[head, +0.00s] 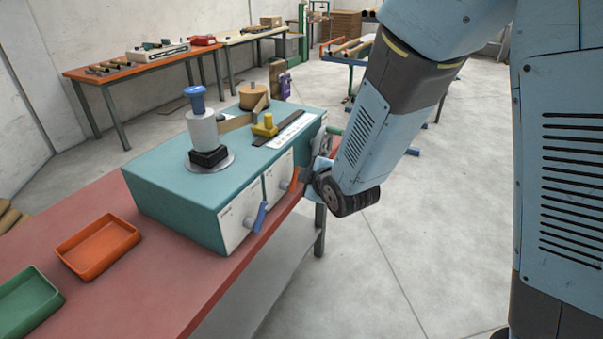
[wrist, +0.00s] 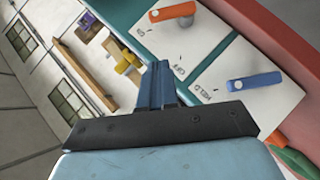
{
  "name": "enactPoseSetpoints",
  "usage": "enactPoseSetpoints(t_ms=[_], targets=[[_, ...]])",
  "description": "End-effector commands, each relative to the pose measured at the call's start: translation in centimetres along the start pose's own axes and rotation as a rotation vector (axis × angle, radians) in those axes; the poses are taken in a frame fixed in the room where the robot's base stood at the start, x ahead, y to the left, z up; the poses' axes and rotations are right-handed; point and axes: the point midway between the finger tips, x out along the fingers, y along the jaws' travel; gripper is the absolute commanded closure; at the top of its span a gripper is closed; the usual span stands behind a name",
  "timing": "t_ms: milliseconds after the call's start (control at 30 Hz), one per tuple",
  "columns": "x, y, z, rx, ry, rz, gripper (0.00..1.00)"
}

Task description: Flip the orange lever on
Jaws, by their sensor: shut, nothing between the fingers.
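The orange lever (head: 294,181) is on the white front panel of the teal machine (head: 170,200), near its right end. My gripper (head: 303,176) is close beside the lever in the head view. In the wrist view my gripper's two fingers (wrist: 156,82) are together, empty, with the lever beyond their tips. Whether they touch the lever cannot be told.
A blue lever (head: 261,217) is on the neighbouring panel, marked HELD; it also shows in the wrist view (wrist: 254,81). On the machine top stand a blue-knobbed spindle (head: 202,125) and a yellow block (head: 265,126). An orange tray (head: 98,246) and a green tray (head: 28,303) lie on the red bench.

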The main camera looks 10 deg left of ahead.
Motion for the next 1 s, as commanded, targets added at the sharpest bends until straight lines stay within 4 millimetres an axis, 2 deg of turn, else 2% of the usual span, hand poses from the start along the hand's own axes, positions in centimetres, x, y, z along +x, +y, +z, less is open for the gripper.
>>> enactPoseSetpoints(t_ms=[200,667,867,1000], targets=[[-1.4,-0.1,0.0,0.000,0.001,0.000,1.00],[-1.7,0.2,0.1,0.010,-0.003,-0.001,1.00],[-3.2,2.9,2.5,0.147,-0.062,-0.024,1.00],[-5.6,5.7,5.2,0.309,-0.133,-0.051,1.00]])
